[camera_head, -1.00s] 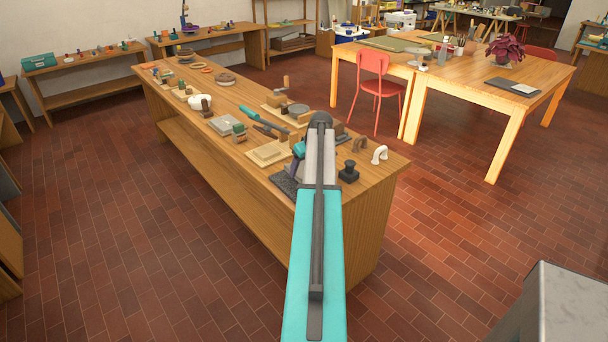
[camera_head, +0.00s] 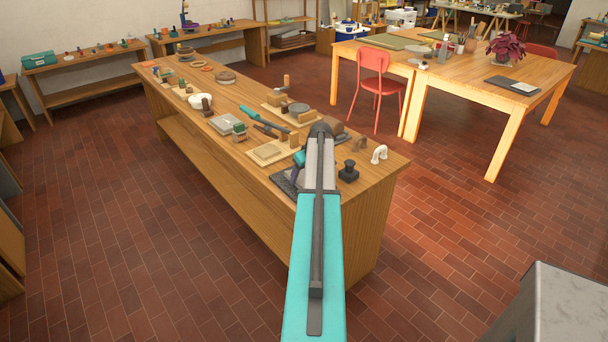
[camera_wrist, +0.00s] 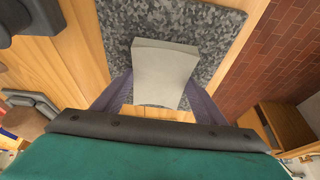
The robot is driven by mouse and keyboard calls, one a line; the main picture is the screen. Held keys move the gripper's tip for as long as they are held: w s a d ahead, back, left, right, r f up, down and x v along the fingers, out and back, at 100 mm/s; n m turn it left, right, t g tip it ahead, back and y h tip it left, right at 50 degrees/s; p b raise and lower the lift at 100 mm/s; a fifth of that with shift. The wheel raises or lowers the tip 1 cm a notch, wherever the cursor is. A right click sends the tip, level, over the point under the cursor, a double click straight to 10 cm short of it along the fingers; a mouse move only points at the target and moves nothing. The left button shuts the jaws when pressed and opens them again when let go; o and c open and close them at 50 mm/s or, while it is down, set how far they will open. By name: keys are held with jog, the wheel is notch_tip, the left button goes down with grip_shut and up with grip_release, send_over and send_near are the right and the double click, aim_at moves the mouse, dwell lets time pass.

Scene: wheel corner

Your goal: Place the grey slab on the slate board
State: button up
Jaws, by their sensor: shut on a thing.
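The grey slab (camera_wrist: 163,72) is in the wrist view, held between the two fingers of my gripper (camera_wrist: 165,92). The slate board (camera_wrist: 115,22), dark and speckled, lies beneath the slab on the wooden bench. The slab is over the board; I cannot tell whether it touches. In the head view the slate board (camera_head: 284,183) shows at the bench's near edge, partly hidden by my arm. My gripper (camera_head: 298,165) is mostly hidden there, and the slab cannot be made out.
On the wooden bench (camera_head: 365,190), a dark knobbed block (camera_head: 348,172) and a white arched piece (camera_head: 379,154) stand right of my arm. A pale board with a flat piece (camera_head: 267,153) lies to the left. Several other items fill the bench farther back.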

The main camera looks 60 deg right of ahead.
jog(key=shift+f, duration=0.1)
jog(key=o, duration=1.3)
jog(key=shift+b+v, duration=1.35)
jog(key=shift+v, duration=4.8)
jog(key=shift+w, duration=0.1)
